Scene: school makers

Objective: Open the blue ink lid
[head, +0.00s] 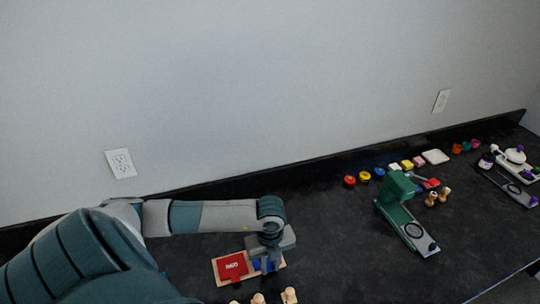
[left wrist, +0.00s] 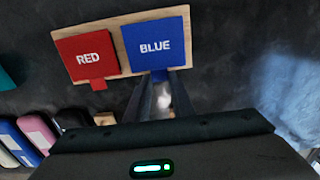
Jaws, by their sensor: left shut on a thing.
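The blue ink lid (left wrist: 155,46), marked BLUE, lies flat on a wooden base beside the red lid (left wrist: 88,58), marked RED. My left gripper (left wrist: 160,84) is shut at the front edge of the blue lid, on what looks like its small tab. In the head view my left gripper (head: 267,262) comes down over the right part of the base and hides most of the blue lid. The red lid (head: 232,266) shows clearly to its left. The wooden base (head: 219,282) lies on the dark counter. My right gripper is not in view.
Several wooden stamps (head: 289,295) stand just in front of the base. A green press (head: 397,190) stands to the right, with coloured pots (head: 364,176) and other small items behind it. The counter between the base and the press is clear. A wall runs along the back.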

